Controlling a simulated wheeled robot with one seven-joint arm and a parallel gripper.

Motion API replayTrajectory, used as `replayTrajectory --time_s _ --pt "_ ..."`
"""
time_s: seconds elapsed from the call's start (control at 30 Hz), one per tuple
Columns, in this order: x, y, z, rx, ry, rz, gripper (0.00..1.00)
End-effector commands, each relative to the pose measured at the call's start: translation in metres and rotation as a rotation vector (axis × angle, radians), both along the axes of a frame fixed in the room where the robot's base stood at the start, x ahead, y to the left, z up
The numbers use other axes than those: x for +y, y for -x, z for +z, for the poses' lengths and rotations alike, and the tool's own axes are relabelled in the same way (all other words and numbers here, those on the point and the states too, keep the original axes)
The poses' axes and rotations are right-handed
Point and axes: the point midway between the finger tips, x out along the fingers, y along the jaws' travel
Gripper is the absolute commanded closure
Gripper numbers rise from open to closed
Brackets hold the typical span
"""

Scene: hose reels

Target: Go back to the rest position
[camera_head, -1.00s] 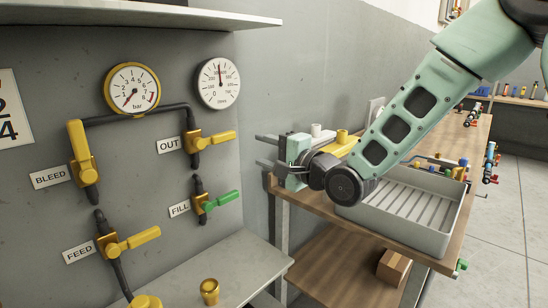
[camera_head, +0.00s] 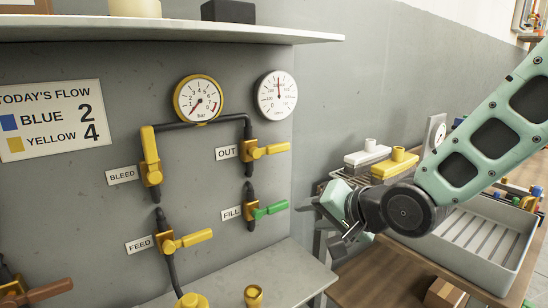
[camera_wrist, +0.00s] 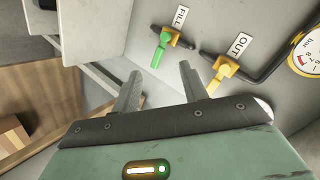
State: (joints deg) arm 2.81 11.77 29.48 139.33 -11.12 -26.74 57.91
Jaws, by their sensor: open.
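My gripper (camera_head: 328,222) is at the right of the wall panel, in front of the workbench's left end. It also shows in the wrist view (camera_wrist: 160,85), where its two fingers are apart with nothing between them. The fingers point toward the panel, below the green FILL valve handle (camera_wrist: 159,57) and the yellow OUT valve handle (camera_wrist: 217,80), not holding either. In the head view the FILL handle (camera_head: 270,210) and the OUT handle (camera_head: 276,148) both point right. The FEED handle (camera_head: 194,239) points right and the BLEED handle (camera_head: 149,146) stands upright.
A shelf (camera_head: 180,32) runs above the panel, with a yellow gauge (camera_head: 198,98) and a white gauge (camera_head: 276,95) below it. A sign (camera_head: 50,120) hangs at left. A grey tray (camera_head: 482,240) and yellow and white blocks stand on the bench at right. A ledge (camera_head: 290,270) lies below.

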Motion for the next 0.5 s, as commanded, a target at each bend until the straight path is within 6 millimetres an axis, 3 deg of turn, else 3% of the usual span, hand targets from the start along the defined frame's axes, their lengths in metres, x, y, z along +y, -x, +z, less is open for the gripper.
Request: replayTrajectory --time_s 0.13,0.3,0.4,0.5 --pt "0.0 0.068 -0.015 0.098 0.362 0.215 0.56" --pt "-0.016 0.153 -0.023 0.233 0.687 0.53 0.56" --pt "-0.028 0.196 -0.022 0.304 0.805 0.711 0.56" --pt "-0.037 0.228 -0.019 0.356 0.871 0.85 0.56"
